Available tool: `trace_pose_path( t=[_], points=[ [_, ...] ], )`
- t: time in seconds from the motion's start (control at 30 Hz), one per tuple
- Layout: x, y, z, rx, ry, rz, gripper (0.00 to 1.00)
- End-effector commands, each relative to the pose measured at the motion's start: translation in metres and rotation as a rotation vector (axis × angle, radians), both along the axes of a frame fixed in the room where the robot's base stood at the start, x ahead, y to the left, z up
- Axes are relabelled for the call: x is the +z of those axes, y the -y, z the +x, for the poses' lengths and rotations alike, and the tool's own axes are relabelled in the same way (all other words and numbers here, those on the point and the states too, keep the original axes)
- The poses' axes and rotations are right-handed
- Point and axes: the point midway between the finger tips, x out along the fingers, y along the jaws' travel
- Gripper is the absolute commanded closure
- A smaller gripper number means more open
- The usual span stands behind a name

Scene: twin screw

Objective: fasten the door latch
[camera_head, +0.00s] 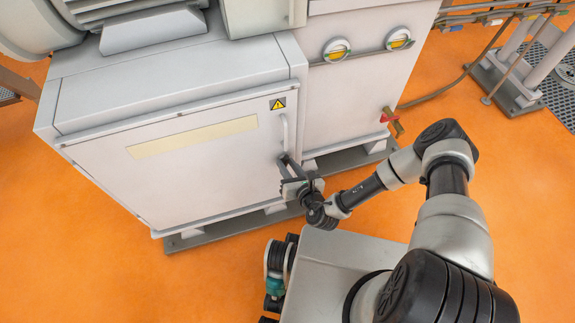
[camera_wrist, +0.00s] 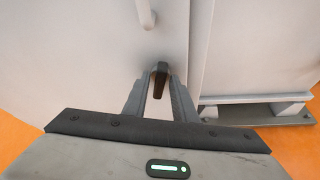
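The grey cabinet door (camera_head: 190,165) looks closed or nearly closed against its frame. A small dark door latch (camera_wrist: 159,78) sits near the door's right edge, below the light vertical pull handle (camera_head: 284,131). In the wrist view the handle's lower end (camera_wrist: 145,14) shows above the latch. My gripper (camera_head: 290,168) is at the latch, and its two grey fingers (camera_wrist: 159,92) lie close on either side of it. The fingers appear shut on the latch, which points down between the tips. In the head view my gripper mostly hides the latch.
The cabinet rests on a low base (camera_head: 232,225). Orange floor (camera_head: 110,250) is clear in front.

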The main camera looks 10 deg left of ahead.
Motion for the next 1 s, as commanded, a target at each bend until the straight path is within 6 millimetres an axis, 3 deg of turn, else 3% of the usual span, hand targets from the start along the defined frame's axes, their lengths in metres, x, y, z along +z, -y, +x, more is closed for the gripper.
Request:
trace_pose_path(
  t=[0.1, 0.47, 1.0],
  points=[
    [-0.0001, 0.0001, -0.0002, 0.000, 0.000, 0.000, 0.97],
    [-0.0010, 0.0013, 0.0002, 0.001, -0.036, 0.057, 0.98],
    [-0.0075, 0.0055, 0.0028, -0.001, -0.270, 0.440, 0.98]
  ],
)
